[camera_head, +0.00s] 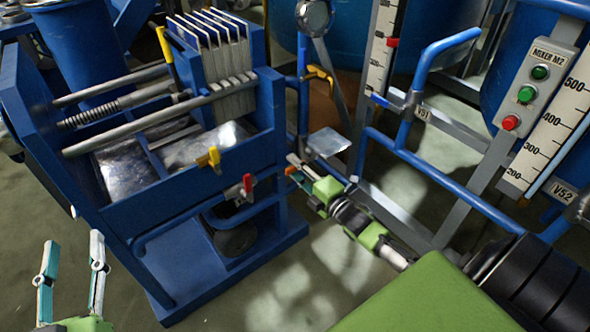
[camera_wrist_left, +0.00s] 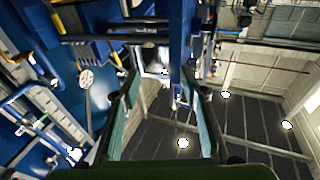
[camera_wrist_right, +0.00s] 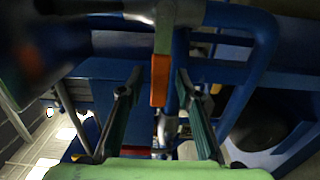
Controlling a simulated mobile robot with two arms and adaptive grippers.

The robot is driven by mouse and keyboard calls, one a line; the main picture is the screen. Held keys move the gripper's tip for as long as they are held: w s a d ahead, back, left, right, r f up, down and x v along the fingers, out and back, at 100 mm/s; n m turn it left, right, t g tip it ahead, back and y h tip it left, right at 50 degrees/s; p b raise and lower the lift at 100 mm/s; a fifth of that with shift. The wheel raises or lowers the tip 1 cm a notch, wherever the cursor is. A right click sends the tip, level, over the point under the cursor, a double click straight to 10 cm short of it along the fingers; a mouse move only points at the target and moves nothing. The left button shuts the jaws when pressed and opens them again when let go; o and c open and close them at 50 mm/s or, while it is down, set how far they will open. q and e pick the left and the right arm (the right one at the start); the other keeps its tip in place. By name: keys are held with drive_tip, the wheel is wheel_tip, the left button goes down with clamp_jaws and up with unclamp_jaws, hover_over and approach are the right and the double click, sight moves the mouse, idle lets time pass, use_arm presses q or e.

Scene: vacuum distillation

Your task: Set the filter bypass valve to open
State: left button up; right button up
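The blue filter frame (camera_head: 215,180) stands at the left of the head view. A red-handled valve (camera_head: 247,184) and a yellow-handled valve (camera_head: 210,158) sit on its front side. No label names the filter bypass valve. My right gripper (camera_head: 291,168) is at the frame's right end, with a small orange piece (camera_head: 290,170) at its fingertips. In the right wrist view an orange handle (camera_wrist_right: 160,80) hangs from a grey pipe, between the open fingers (camera_wrist_right: 157,90); contact cannot be told. My left gripper (camera_head: 72,250) is open and empty at the lower left, also open in its wrist view (camera_wrist_left: 160,85).
Blue railings (camera_head: 430,170) and the grey V51 post (camera_head: 412,110) stand right of my right gripper. The MIXER M2 button box (camera_head: 535,85) and a level scale (camera_head: 550,120) are at upper right. Another yellow handle (camera_head: 320,74) is behind.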

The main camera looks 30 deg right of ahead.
drive_tip(key=shift+w, duration=0.1)
drive_tip(key=shift+c, duration=0.4)
clamp_jaws()
